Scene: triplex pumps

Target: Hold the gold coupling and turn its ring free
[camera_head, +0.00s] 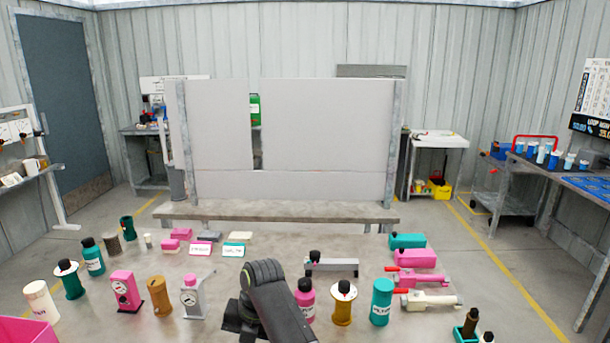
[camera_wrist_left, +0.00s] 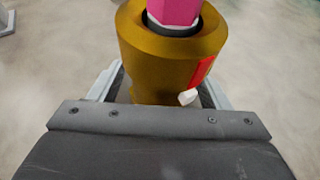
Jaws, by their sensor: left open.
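In the left wrist view the gold coupling (camera_wrist_left: 165,60) stands upright, with a wide flared upper part and a narrower body below. A pink core sits in a dark opening at its top. A red strip (camera_wrist_left: 202,72) and a small white piece (camera_wrist_left: 188,97) show on its right side. My left gripper (camera_wrist_left: 160,88) is open, with one pale finger on each side of the narrower body; the finger contact is hidden behind the dark gripper housing. In the head view a dark arm link of mine covers the bench's front middle. My right gripper is not in view.
On the bench, a pink bottle (camera_head: 305,296), a gold item with a white top (camera_head: 343,306) and a teal bottle (camera_head: 381,301) stand right of the arm. A grey gauge (camera_head: 192,298) and a brown cylinder (camera_head: 159,295) stand left. The bench's middle has free room.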

